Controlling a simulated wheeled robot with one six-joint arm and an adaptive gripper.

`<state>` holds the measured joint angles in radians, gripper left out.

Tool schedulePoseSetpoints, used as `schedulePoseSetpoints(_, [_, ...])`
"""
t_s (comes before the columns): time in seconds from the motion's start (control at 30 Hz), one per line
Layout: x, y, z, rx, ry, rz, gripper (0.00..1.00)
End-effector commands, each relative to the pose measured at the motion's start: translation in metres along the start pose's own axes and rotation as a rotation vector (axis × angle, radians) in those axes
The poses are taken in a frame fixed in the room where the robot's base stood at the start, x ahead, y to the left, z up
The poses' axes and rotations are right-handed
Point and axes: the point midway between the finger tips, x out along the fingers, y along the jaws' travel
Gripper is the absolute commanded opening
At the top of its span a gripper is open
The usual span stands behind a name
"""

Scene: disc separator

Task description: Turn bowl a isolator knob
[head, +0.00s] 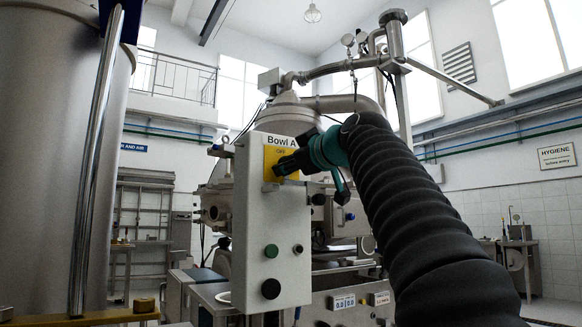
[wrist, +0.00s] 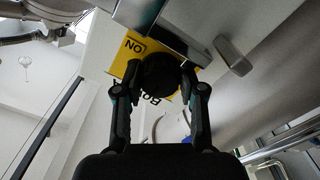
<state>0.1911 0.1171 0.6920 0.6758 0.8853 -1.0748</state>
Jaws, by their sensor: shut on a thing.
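The grey control box (head: 242,240) carries the label "Bowl A" and a yellow plate (head: 271,155) near its top. In the wrist view the yellow plate (wrist: 133,47) shows the word "ON" beside a round black knob (wrist: 160,70). My gripper (wrist: 160,80) has one finger on each side of the knob and is shut on it. In the head view my gripper (head: 285,165) reaches the yellow plate from the right and hides the knob. The knob's exact turn angle cannot be told.
Lower on the box are a green button (head: 271,251) and a black one (head: 271,289). A grey latch (wrist: 233,55) sits near the box in the wrist view. A large steel tank (head: 45,150) stands at the left; the separator (head: 285,118) stands behind the box.

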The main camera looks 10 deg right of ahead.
Motion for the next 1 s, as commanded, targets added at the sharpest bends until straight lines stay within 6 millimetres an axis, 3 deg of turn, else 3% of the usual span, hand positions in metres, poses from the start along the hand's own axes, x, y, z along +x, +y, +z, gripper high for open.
schedulePoseSetpoints(0.7, [0.0002, 0.0004, -0.0003, -0.084, 0.001, 0.001, 0.05])
schedulePoseSetpoints(0.73, [0.0002, 0.0004, -0.0003, -0.084, 0.001, 0.001, 0.44])
schedulePoseSetpoints(0.8, [0.0001, 0.0003, -0.0002, -0.084, 0.0, 0.001, 0.62])
schedulePoseSetpoints(1.0, [0.0, 0.0003, -0.0001, -0.083, 0.0, 0.001, 0.65])
